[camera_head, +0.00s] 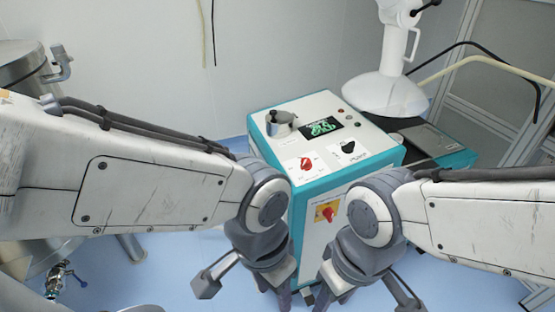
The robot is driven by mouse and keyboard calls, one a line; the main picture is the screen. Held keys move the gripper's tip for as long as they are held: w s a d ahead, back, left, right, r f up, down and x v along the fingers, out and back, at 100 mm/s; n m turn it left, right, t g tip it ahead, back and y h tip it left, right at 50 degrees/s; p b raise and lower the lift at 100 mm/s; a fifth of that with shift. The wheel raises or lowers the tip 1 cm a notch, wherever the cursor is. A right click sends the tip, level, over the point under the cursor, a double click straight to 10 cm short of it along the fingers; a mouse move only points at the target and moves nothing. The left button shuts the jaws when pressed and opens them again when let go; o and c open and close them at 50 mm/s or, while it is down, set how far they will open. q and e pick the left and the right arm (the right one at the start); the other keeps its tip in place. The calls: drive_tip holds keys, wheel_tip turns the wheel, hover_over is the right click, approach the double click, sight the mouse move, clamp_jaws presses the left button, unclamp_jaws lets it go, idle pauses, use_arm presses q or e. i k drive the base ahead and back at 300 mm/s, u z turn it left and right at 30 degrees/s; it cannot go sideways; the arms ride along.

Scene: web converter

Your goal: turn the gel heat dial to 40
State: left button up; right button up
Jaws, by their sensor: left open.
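The machine (312,105) is a white and teal cabinet in the middle of the view. Its top panel carries a red dial (306,163), a black dial (348,148) and a green-lit display (320,127). The labels are too small to read, so I cannot tell which dial is the gel heat dial or its setting. My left gripper (284,299) is open at the bottom centre, pointing down in front of the cabinet, apart from the dials. My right gripper (322,298) is beside it, partly cut off by the bottom edge; its opening is unclear.
A red knob on a yellow plate (327,212) is on the cabinet's front. A metal cup-like part (279,124) stands on the top panel. A white conical vessel (387,93) stands behind right. A steel tank (25,70) is at left.

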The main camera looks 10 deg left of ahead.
sight(306, 165)
drive_tip(key=k, duration=0.5)
drive_tip(key=z, duration=1)
drive_tip(key=i, duration=0.95)
drive_tip(key=u, duration=1.95)
